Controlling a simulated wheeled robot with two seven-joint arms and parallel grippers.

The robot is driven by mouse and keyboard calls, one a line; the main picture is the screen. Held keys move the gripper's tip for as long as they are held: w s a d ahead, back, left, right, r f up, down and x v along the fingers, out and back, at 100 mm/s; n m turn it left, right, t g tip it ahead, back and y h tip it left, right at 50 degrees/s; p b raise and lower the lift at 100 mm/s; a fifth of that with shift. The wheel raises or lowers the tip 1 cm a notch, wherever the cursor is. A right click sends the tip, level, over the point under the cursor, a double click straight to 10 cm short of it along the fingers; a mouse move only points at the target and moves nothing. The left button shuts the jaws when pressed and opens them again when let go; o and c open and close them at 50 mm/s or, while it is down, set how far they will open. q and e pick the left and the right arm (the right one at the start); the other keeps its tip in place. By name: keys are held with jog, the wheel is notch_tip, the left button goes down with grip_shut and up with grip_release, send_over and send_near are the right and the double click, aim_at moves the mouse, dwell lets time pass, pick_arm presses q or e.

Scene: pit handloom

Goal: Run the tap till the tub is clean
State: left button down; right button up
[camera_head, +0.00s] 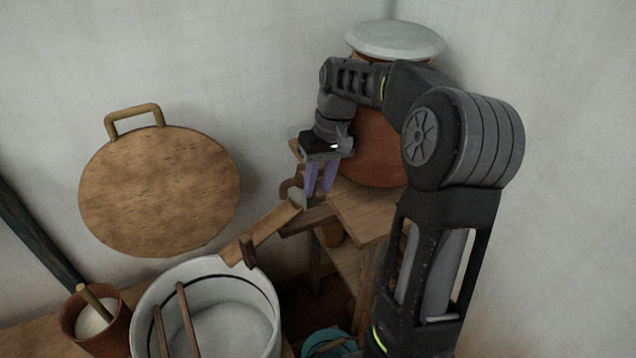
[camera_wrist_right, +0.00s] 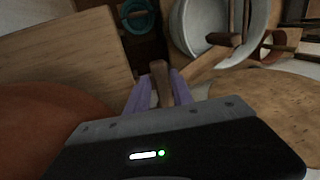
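The white tub (camera_head: 262,338) stands at the bottom of the head view, with two wooden sticks across it; it also shows in the wrist view (camera_wrist_right: 190,38). A wooden chute (camera_head: 272,226) slopes from the clay pot's (camera_head: 378,148) side down to the tub's rim. My right gripper (camera_head: 318,188) is beside the clay pot, above the chute's upper end. In the wrist view its purple fingers are on both sides of a small wooden peg (camera_wrist_right: 160,84), which fills the gap between them. The tap's body is mostly hidden. No running water is visible. My left gripper is out of view.
The clay pot has a pale lid (camera_head: 395,40) and stands on a wooden stand (camera_head: 368,208). A round wooden board (camera_head: 160,190) leans on the wall. A brown pot (camera_head: 112,330) with white contents stands left of the tub. A teal ring-shaped thing (camera_head: 328,342) lies low, right of it.

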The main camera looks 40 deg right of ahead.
aim_at(318, 187)
jog(key=o, duration=0.3)
jog(key=shift+d+r, duration=0.1)
jog(key=shift+r, duration=0.35)
jog(key=r, duration=0.3)
jog(key=shift+s+d+r, duration=0.1)
jog(key=shift+d+r, duration=0.25)
jog(key=shift+r, duration=0.05)
jog(key=r, duration=0.1)
jog(key=r+p, duration=0.1)
jog(key=r, duration=0.1)
jog(key=shift+s+d, duration=0.1)
jog(key=shift+d, duration=0.15)
jog(key=shift+s+f, duration=0.1)
